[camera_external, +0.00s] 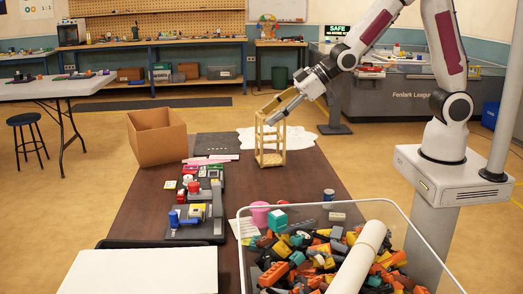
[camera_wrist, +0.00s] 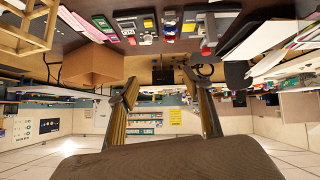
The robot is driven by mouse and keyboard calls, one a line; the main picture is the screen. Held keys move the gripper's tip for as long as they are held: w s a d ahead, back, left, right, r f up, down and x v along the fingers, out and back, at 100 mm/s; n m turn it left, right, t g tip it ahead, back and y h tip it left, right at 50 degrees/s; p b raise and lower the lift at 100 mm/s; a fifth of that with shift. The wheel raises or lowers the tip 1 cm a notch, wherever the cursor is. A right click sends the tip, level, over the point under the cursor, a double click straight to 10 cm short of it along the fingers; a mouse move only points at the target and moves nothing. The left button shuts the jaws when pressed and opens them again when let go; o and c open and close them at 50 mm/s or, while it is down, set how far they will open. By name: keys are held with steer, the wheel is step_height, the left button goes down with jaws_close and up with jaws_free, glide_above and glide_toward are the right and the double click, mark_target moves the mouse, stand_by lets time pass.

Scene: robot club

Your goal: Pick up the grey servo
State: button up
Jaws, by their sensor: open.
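I cannot single out the grey servo with certainty. Small grey parts lie among the devices on the dark tray (camera_external: 199,230) on the table's left side, and other grey pieces are mixed in the clear bin (camera_external: 408,222). My gripper (camera_external: 273,113) is high over the far half of the table, beside the top of a wooden frame tower (camera_external: 270,158). In the wrist view its two fingers (camera_wrist: 158,78) are apart with nothing between them. That view is upside down and looks across the room.
A cardboard box (camera_external: 158,137) stands at the table's far left. A pink cup (camera_external: 260,214) and a teal block (camera_external: 278,220) stand by the bin. A white board (camera_external: 140,272) is at the front left. The brown table (camera_external: 235,190) is clear in the middle.

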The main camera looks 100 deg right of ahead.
steer(key=w+f+t+y, duration=0.1)
steer(key=w+f, duration=0.2)
steer(key=f, duration=0.3)
steer(key=w+f+t+y, duration=0.1)
steer(key=w+f, duration=0.1)
steer(key=f, duration=0.5)
steer(key=w+a+f+t+y, duration=0.1)
steer(key=w+f, duration=0.2)
steer(key=f, duration=0.3)
steer(key=shift+w+f+n, duration=0.3)
steer(key=shift+f+n, duration=0.05)
steer(key=shift+n, duration=0.05)
steer(key=shift+s+a+f+t, duration=0.1)
steer(key=shift+f+t, duration=0.2)
steer(key=shift+f, duration=0.45)
steer(key=shift+x, duration=1.35)
steer(key=shift+x, duration=2.55)
steer(key=shift+r, duration=0.15)
